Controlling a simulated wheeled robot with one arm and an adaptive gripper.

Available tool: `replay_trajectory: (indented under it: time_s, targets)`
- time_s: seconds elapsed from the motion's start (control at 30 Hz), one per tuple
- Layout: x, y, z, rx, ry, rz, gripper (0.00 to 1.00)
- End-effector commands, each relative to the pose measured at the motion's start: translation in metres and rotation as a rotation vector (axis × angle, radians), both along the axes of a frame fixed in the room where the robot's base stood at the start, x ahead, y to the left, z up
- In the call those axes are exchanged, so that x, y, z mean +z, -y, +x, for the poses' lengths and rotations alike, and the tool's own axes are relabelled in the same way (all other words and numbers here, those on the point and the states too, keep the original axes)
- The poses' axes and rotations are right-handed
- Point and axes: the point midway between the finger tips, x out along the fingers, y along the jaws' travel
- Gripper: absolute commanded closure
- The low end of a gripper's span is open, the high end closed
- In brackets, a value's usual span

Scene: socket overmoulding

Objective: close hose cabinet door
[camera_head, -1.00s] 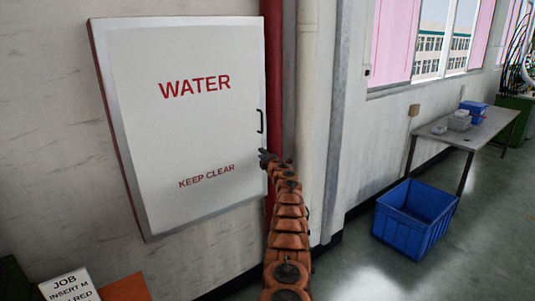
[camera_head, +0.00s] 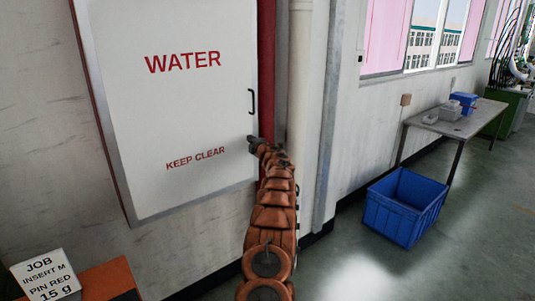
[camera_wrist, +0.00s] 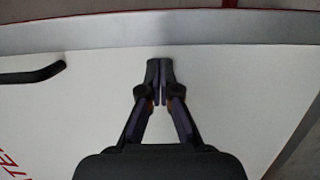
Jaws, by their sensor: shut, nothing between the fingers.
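The hose cabinet door (camera_head: 170,110) is a white panel with red WATER and KEEP CLEAR lettering in a grey frame on the wall. It looks flush or nearly flush with the cabinet; a small gap cannot be ruled out. Its black handle (camera_head: 252,101) is near the right edge. My gripper (camera_head: 252,142) is at the door's right edge, just below the handle. In the wrist view my gripper (camera_wrist: 160,62) is shut and empty, in front of the white door face near its grey border (camera_wrist: 220,32). The handle (camera_wrist: 32,75) lies to its left. Contact cannot be told.
A red pipe (camera_head: 267,60) and a pale pipe (camera_head: 299,80) run down the wall right of the cabinet. A blue crate (camera_head: 405,210) stands on the floor, near a table (camera_head: 470,125) with small bins. A job sign (camera_head: 45,275) is at lower left.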

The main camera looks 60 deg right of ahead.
Motion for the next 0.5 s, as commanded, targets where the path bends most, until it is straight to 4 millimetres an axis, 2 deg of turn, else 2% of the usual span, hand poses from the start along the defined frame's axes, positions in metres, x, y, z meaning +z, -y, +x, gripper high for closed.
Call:
replay_trajectory:
  time_s: [0.2, 0.5]
  targets:
    - [0.003, 0.004, -0.023, -0.022, 0.007, -0.004, 1.00]
    - [0.007, -0.006, -0.036, -0.025, 0.010, -0.004, 1.00]
